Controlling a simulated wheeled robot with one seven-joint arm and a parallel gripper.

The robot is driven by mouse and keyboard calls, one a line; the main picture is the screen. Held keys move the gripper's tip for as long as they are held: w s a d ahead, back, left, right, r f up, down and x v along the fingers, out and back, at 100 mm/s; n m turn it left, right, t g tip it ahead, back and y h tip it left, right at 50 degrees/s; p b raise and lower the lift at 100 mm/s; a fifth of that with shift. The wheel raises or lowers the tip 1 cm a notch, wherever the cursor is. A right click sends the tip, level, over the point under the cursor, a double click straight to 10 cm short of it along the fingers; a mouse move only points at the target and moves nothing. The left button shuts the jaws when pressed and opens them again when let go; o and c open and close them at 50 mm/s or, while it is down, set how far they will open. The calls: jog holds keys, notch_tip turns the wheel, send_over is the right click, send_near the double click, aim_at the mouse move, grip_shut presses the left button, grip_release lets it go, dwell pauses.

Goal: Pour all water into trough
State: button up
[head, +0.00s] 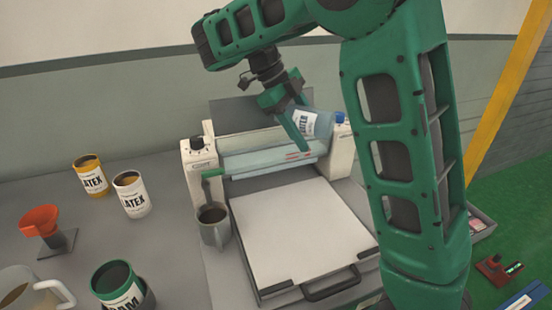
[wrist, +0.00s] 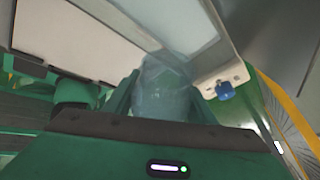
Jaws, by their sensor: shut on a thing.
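A translucent blue bottle (head: 325,124) with a white WATER label is held above the right part of the machine. My gripper (head: 303,128) is shut on it; one green finger shows along its left side in the head view. The bottle also shows in the wrist view (wrist: 165,92), between my fingers. It looks tilted, but its mouth and water level cannot be made out. The trough (head: 245,164) appears to be the pale translucent channel between the machine's two white end blocks, under the bottle. I cannot tell whether water is flowing.
A blue knob-like piece (wrist: 225,91) is at the right block. A white flat bed (head: 295,235) lies in front, with a grey mug (head: 213,228) beside it. LATEX cans (head: 131,195) and an orange funnel (head: 41,221) stand left.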

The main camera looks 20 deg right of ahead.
jog(key=shift+d+f+t+b, duration=0.1)
jog(key=shift+f+t+b, duration=0.15)
jog(key=shift+b, duration=0.25)
jog(key=shift+f+t+y+b, duration=0.15)
jog(key=shift+t+y+b, duration=0.3)
jog(key=shift+t+y, duration=0.1)
jog(key=shift+s+d+r+m+t+y+b, duration=0.2)
jog(key=shift+s+r+m+t+y+b, duration=0.1)
jog(key=shift+r+t+y+b, duration=0.25)
jog(key=shift+w+a+f+t, duration=0.1)
jog(key=shift+f+t, duration=0.05)
jog(key=shift+t, duration=0.2)
